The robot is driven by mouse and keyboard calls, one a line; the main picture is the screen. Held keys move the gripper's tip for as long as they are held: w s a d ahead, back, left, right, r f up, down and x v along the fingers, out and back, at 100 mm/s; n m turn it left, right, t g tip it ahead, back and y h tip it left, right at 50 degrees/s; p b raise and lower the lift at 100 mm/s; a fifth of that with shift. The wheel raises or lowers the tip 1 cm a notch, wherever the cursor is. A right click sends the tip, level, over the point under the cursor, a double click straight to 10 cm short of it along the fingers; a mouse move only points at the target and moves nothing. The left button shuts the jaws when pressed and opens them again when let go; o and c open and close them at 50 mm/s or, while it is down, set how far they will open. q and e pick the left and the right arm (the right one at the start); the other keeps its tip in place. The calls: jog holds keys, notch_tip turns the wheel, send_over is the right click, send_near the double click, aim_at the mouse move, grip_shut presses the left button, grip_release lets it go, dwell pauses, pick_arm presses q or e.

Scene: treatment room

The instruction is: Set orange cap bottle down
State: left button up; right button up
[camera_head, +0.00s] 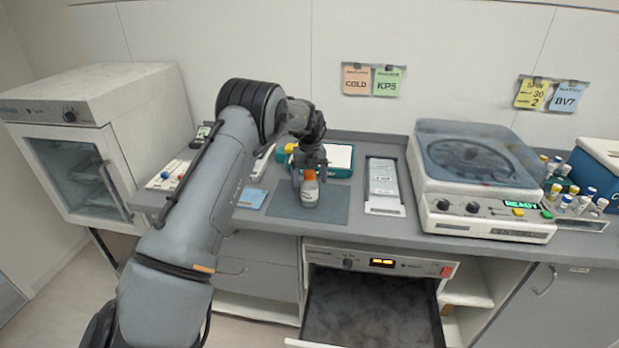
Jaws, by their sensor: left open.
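The orange cap bottle (310,191) is a small white bottle with an orange cap. It stands upright on a dark grey mat (335,205) on the counter. My left gripper (309,172) is just above and behind it, pointing down, with its fingers open around the cap. I cannot tell whether a finger touches the cap. My right gripper is not in view.
A centrifuge (485,225) with a READY display stands on the right, beside vials and a blue box (598,165). A white tray (384,190) lies right of the mat. A drawer (375,310) is open below the counter. A glass-door cabinet (85,175) stands left.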

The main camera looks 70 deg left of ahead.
pick_arm(q)
notch_tip(320, 180, up, 12)
jog(key=p, duration=0.2)
dwell(0.4)
jog(key=shift+r, duration=0.1)
